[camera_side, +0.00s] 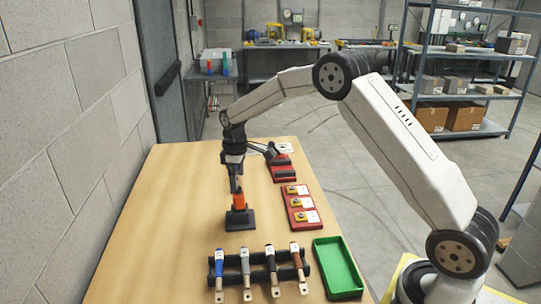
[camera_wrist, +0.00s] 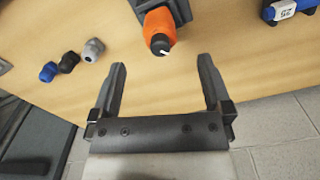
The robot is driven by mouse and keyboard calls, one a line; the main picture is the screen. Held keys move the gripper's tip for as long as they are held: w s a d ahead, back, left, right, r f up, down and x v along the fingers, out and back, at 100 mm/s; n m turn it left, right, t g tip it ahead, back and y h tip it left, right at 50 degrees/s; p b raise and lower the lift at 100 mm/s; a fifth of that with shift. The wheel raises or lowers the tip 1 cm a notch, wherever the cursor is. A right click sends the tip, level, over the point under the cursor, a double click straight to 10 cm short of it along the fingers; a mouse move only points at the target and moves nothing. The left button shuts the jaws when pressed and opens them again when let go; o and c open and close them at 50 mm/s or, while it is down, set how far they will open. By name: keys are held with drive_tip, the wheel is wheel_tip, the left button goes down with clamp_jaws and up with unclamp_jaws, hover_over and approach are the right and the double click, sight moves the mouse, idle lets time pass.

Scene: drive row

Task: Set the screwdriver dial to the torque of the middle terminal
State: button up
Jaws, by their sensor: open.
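The orange screwdriver (camera_side: 239,200) stands upright in a black stand (camera_side: 240,222) mid-table. In the wrist view the screwdriver (camera_wrist: 157,24) shows a dark dial (camera_wrist: 160,45) with a white mark; no scale is legible. My gripper (camera_side: 235,184) is just above it, pointing down. In the wrist view my gripper (camera_wrist: 163,72) is open and empty, and the screwdriver lies beyond its fingertips, roughly between them. A red strip to the right of the stand carries three yellow terminals with white labels. The middle terminal (camera_side: 300,203) has a label too small to read.
A black rack (camera_side: 257,272) of several tagged tools stands in front, beside a green tray (camera_side: 338,266). A red block (camera_side: 285,174) is behind. The wrist view shows blue, black and grey knobs (camera_wrist: 69,62) and a blue piece labelled 25 (camera_wrist: 287,12). A wall is at left.

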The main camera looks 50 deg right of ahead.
drive_tip(key=shift+f, duration=0.2)
idle(0.3)
drive_tip(key=shift+f, duration=1.3)
clamp_jaws()
idle(1.1)
